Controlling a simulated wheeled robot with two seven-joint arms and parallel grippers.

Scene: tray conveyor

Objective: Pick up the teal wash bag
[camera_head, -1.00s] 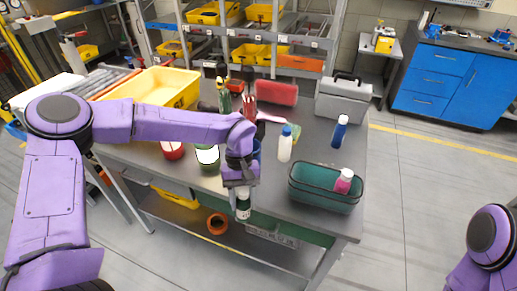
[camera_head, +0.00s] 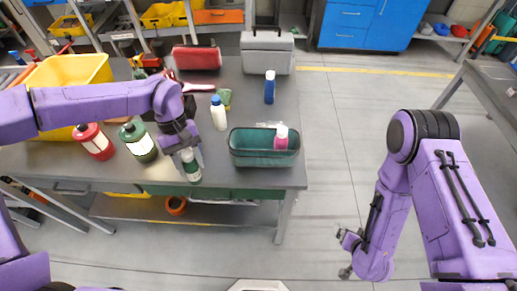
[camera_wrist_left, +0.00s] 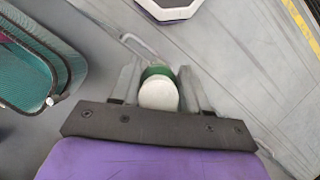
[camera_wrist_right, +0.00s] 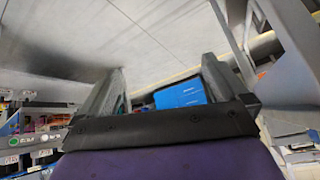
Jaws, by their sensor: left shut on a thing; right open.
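The teal wash bag (camera_head: 250,158) is an open, dark-rimmed teal holder near the right front corner of the table. A bottle with a pink body and white cap (camera_head: 281,138) stands in it. The bag also shows at the left of the left wrist view (camera_wrist_left: 18,75). My left gripper (camera_head: 188,157) is left of the bag, shut on a small green bottle with a white cap (camera_head: 192,174). That bottle sits between the fingers in the left wrist view (camera_wrist_left: 158,94). My right gripper (camera_head: 345,254) is open and empty, over the floor right of the table.
A white bottle with a blue cap (camera_head: 218,114) and a blue bottle (camera_head: 269,88) stand behind the bag. A red canister (camera_head: 94,142) and a green canister (camera_head: 138,142) stand left of my left gripper. A grey toolbox (camera_head: 267,53) is at the back.

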